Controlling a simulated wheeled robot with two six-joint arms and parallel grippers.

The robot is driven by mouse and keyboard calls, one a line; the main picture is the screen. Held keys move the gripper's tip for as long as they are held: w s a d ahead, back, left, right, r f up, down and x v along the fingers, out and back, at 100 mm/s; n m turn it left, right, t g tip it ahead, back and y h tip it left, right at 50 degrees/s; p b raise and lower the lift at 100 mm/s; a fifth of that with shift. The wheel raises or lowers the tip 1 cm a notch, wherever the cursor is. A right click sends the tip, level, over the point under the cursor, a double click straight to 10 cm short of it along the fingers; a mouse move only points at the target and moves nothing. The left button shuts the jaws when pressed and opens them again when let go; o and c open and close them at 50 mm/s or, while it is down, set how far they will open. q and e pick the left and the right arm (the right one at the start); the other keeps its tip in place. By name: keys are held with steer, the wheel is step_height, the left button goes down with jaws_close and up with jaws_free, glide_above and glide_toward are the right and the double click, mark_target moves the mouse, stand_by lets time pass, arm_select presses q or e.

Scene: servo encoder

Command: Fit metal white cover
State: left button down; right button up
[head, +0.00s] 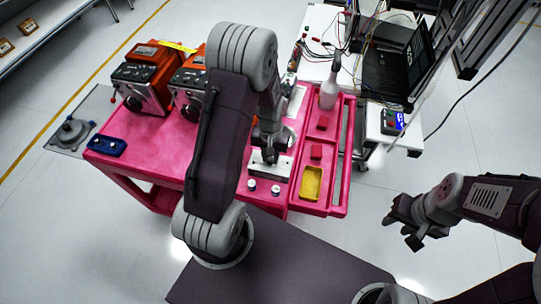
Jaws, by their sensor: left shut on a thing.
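My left gripper (268,153) points down over the pink cart, shut on what looks like the metal white cover (282,166), a pale flat plate at the cart's front edge. The gripper hides part of the plate, and the contact is too small to see clearly. Two small white round pieces with dark parts, one a white knob (251,184), sit just in front of it. My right gripper (400,232) is open and empty, over the floor at the right, away from the cart.
The pink cart (150,147) carries two orange-and-black machines (142,80), a blue tray (107,146), a yellow bin (311,184), red blocks (316,152) and a white bottle (330,88). A cluttered white bench (318,22) stands behind.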

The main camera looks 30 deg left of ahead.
stand_by(0.3)
arm_select(q)
steer(key=c, duration=1.1)
jaws_free()
steer(key=shift+c, duration=0.5)
steer(key=shift+r, duration=0.1)
steer(key=shift+r+p, duration=1.15)
steer(key=shift+p, duration=0.1)
step_height(320, 180, up, 5)
steer(key=p, duration=0.5)
steer(key=shift+r, duration=0.15)
steer(key=shift+s+f, duration=0.1)
steer(key=shift+f, duration=0.1)
